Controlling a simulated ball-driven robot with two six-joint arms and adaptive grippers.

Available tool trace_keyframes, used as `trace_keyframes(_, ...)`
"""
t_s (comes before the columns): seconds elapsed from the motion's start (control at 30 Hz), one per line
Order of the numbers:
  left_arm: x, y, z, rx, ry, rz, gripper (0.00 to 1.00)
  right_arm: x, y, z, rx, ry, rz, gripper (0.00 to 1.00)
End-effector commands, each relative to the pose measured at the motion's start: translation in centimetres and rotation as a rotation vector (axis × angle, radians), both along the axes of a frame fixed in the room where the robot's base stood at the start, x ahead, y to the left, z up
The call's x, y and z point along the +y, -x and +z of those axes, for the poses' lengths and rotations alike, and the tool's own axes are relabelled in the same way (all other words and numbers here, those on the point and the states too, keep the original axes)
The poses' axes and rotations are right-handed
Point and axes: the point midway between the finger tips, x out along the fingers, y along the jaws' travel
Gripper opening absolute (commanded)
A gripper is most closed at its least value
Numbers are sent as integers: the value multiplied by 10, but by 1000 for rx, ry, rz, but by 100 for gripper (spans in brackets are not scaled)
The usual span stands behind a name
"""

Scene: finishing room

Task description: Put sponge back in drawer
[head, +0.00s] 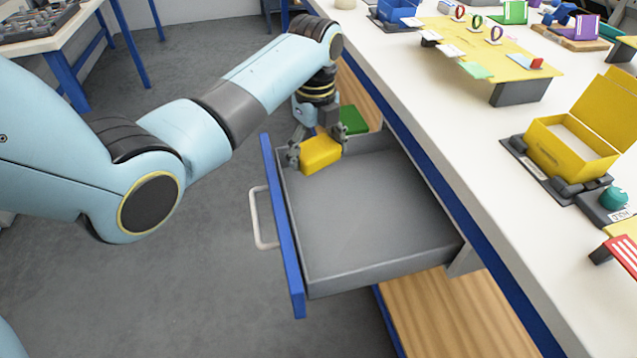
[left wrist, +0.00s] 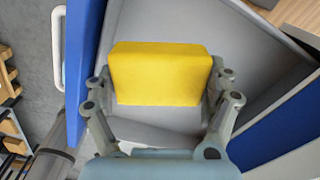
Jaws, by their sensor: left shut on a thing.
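A yellow sponge (head: 320,154) is held by my left gripper (head: 314,150) at the far left corner of the open drawer (head: 375,205). The gripper is shut on it; in the left wrist view the sponge (left wrist: 160,75) sits between the two fingers (left wrist: 163,105). The drawer is grey inside with a blue front (head: 283,230) and a white handle (head: 258,218). I cannot tell whether the sponge touches the drawer floor. A green block (head: 353,120) shows just beyond the sponge, at the drawer's far end. My right gripper is not in view.
The white worktop (head: 430,90) with a blue edge overhangs the drawer's right side. On it stand an open yellow box (head: 565,147), a yellow display board (head: 490,50) and small items. The middle and near part of the drawer is empty. Another table (head: 50,40) stands at upper left.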

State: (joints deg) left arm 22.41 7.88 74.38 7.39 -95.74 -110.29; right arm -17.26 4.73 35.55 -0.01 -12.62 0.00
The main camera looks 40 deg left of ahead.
Motion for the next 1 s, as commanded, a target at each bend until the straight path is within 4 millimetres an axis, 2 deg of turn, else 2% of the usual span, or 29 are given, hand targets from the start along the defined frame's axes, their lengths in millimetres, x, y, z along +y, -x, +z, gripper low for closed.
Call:
trace_keyframes(0.03,0,2,-21,8,1,0,50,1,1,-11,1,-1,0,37)
trace_keyframes(0.1,0,2,-36,7,1,1,50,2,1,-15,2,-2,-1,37)
trace_keyframes(0.27,0,1,-53,4,1,2,50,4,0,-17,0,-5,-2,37)
trace_keyframes(0.5,-1,1,-86,5,2,2,50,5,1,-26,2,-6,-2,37)
trace_keyframes(0.93,-1,1,-93,3,1,2,50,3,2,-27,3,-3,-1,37)
trace_keyframes(0.97,0,1,-92,3,0,2,89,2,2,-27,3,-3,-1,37)
trace_keyframes(1.0,0,1,-92,3,0,2,94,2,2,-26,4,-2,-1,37)
